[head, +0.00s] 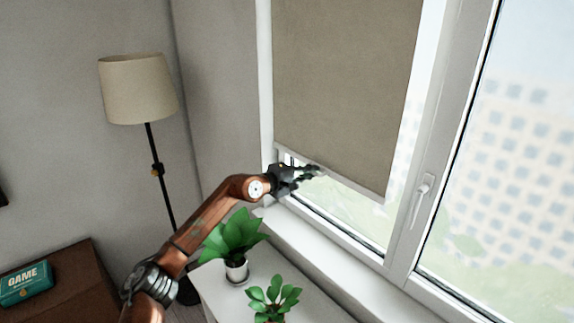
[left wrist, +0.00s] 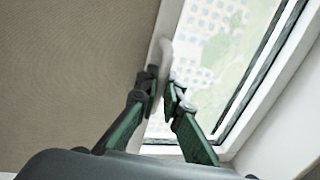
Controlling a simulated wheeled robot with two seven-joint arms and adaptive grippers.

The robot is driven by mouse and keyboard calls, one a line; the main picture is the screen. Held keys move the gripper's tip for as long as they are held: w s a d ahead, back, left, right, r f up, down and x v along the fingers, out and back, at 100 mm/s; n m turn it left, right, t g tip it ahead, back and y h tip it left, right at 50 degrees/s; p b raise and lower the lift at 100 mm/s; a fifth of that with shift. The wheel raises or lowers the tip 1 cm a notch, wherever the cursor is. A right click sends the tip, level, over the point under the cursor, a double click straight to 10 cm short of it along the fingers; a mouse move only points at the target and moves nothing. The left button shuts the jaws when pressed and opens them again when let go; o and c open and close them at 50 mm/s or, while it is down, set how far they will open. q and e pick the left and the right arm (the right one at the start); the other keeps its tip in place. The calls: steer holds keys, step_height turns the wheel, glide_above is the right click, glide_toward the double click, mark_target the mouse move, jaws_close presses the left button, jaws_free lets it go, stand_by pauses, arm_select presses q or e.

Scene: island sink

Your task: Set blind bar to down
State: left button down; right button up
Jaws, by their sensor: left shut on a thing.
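The beige roller blind (head: 345,80) hangs over the left window pane, with a pale blind bar (head: 358,190) along its lower edge. The bar sits a little above the bottom of the window frame, leaving a strip of glass uncovered below it. My left gripper (head: 316,171) is at the bar, left of its middle, and its fingers are closed on it. In the left wrist view the bar (left wrist: 172,18) runs up from between the two fingertips (left wrist: 166,90), beside the blind fabric (left wrist: 80,70). The fingertips hide part of the bar. My right gripper is not in view.
A white windowsill (head: 320,258) runs below the window. Two potted plants (head: 235,240) (head: 274,298) stand on a white surface below my left arm. A window handle (head: 421,200) is right of the blind. A floor lamp (head: 138,90) stands at the left.

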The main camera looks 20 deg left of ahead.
arm_select(q)
steer(key=b, duration=1.6)
glide_above(307, 245)
steer(key=f, duration=2.8)
steer(key=shift+w+f, duration=0.1)
steer(key=shift+w, duration=0.15)
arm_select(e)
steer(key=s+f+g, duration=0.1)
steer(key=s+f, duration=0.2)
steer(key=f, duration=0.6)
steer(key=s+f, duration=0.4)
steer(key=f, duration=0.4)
arm_select(q)
step_height(307, 245, down, 3)
steer(key=shift+s+f+b, duration=0.1)
steer(key=shift+f+b, duration=0.1)
steer(key=shift+b, duration=0.65)
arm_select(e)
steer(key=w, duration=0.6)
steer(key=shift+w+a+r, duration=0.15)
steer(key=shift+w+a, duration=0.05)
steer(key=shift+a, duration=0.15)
arm_select(q)
steer(key=shift+f, duration=0.1)
steer(key=c, duration=2.5)
jaws_free()
steer(key=o, duration=0.4)
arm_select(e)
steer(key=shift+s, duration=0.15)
